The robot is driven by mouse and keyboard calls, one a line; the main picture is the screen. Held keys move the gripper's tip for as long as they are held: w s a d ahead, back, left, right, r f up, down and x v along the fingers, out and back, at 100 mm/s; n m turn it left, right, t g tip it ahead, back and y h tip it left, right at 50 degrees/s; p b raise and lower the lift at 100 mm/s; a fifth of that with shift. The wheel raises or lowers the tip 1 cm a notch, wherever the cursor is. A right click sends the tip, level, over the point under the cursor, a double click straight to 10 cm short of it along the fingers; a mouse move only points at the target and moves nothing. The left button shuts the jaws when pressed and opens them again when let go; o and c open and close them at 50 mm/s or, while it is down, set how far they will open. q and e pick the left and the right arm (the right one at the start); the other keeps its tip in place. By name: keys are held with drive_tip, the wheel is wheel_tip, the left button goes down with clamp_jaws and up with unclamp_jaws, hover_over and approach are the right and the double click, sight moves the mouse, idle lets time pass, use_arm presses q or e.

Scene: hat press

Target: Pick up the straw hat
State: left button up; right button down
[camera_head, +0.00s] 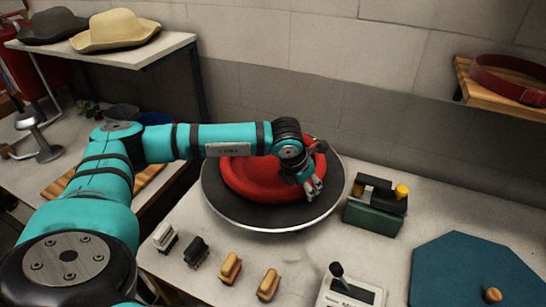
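The straw hat (115,29) is pale yellow and rests brim down on the raised shelf at the upper left. My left gripper (315,191) is far from it, over the right part of a red hat-shaped piece (247,178) on a round dark plate. The gripper points down at the red piece's rim. I cannot tell whether its fingers touch or hold the rim. My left arm crosses in front of the red piece's back part. My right gripper is not in view.
A dark grey hat (52,25) sits left of the straw hat on the shelf (152,52). The round plate (275,217) fills the table's middle. Brushes (230,268), a green block (372,218), a lever box (350,290) and a blue octagonal board (465,262) stand around it.

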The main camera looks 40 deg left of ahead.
use_arm(q)
drive_tip(key=shift+x, duration=1.05)
drive_tip(key=shift+c, duration=0.2)
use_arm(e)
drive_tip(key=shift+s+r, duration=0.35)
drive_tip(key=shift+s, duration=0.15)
use_arm(q)
clamp_jaws()
drive_tip(key=shift+r, duration=0.1)
